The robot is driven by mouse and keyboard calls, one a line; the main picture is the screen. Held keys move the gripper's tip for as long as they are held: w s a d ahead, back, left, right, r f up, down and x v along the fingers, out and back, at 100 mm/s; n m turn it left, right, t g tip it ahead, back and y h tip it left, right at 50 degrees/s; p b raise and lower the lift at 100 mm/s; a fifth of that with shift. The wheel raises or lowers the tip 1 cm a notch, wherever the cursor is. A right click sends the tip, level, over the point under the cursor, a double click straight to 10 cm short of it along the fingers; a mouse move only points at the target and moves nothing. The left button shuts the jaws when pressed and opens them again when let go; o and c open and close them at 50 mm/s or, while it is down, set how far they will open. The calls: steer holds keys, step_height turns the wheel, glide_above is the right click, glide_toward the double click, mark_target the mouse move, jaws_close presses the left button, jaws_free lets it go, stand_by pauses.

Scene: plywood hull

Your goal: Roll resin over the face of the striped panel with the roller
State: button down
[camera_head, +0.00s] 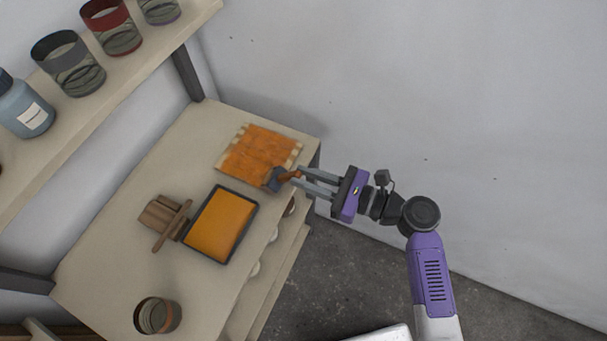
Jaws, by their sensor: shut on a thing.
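The striped panel (258,152) lies flat at the far right of the workbench, near the wall. Orange covers most of its face, with pale patches along its edges. My gripper (297,179) reaches in from the right and is shut on the roller (273,180). The roller's dark head is at the panel's lower right corner, near the bench edge. I cannot tell whether it touches the panel. A dark-rimmed tray (253,215) with an orange fill lies nearer on the bench, left of and below the roller.
A wooden block-like item (160,217) stands left of the tray. An open jar (157,316) is at the bench's near end. A shelf (120,77) above holds several jars and a blue bottle (24,106). The wall closes off the panel's far side.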

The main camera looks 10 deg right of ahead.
step_height(320, 180, up, 6)
stand_by(0.7)
stand_by(0.7)
